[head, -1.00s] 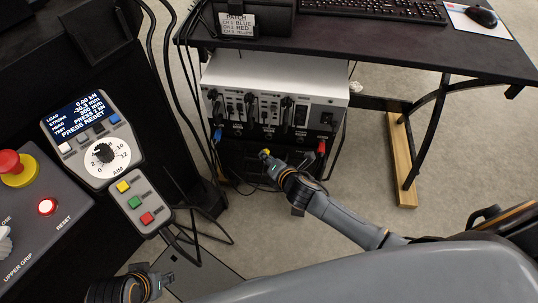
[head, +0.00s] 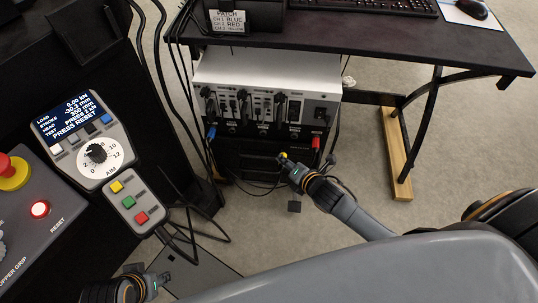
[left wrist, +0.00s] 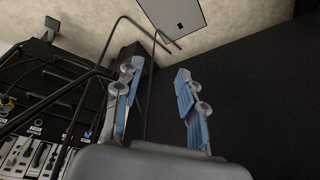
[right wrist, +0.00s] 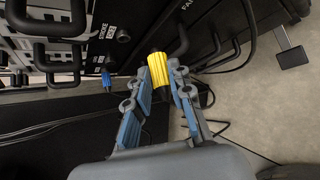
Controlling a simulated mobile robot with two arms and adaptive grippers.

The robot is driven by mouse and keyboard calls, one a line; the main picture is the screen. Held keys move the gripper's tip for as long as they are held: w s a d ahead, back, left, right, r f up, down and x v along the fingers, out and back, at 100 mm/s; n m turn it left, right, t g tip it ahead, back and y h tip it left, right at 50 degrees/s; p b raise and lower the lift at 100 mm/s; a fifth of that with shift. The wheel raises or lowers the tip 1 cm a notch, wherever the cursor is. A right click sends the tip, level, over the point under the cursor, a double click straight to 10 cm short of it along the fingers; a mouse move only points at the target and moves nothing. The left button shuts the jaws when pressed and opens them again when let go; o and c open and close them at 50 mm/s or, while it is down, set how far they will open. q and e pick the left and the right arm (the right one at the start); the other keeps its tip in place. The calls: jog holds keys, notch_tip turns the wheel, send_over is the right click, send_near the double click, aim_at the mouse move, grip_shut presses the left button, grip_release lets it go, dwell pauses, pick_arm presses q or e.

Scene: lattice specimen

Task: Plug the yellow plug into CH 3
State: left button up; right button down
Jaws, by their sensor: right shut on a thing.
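My right gripper (head: 287,161) is shut on the yellow plug (head: 283,156), in front of and below the grey controller box (head: 265,68). In the right wrist view the yellow plug (right wrist: 158,70) sits between the fingertips, its front end pointing at the dark panel and apart from it. A blue plug (head: 211,132) is at the panel's left side and a red plug (head: 315,142) at its right. The CH 3 socket cannot be picked out. My left gripper (head: 162,280) is open and empty, as the left wrist view (left wrist: 158,88) shows.
A black desk (head: 380,45) overhangs the box. A sign (head: 228,20) lists CH 1 blue, CH 2 red, CH 3 yellow. Loose black cables hang left of the box. A control pendant (head: 95,150) is at left. The floor (head: 360,150) right of the box is open.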

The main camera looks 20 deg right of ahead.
pick_arm(q)
jog(key=b, duration=0.1)
jog(key=s+r+b, duration=0.1)
jog(key=shift+s+a+r+b, duration=0.1)
jog(key=shift+r+b, duration=0.15)
jog(key=shift+b, duration=0.1)
pick_arm(e)
jog(key=w+d, duration=0.2)
jog(key=d, duration=0.1)
jog(key=w+d, duration=0.1)
jog(key=shift+d+r, duration=0.25)
jog(key=shift+d, duration=0.15)
jog(key=c, duration=2)
grip_release()
grip_shut()
pick_arm(q)
jog(key=shift+r+p, duration=0.3)
jog(key=shift+r, duration=0.05)
pick_arm(e)
jog(key=shift+w, duration=0.1)
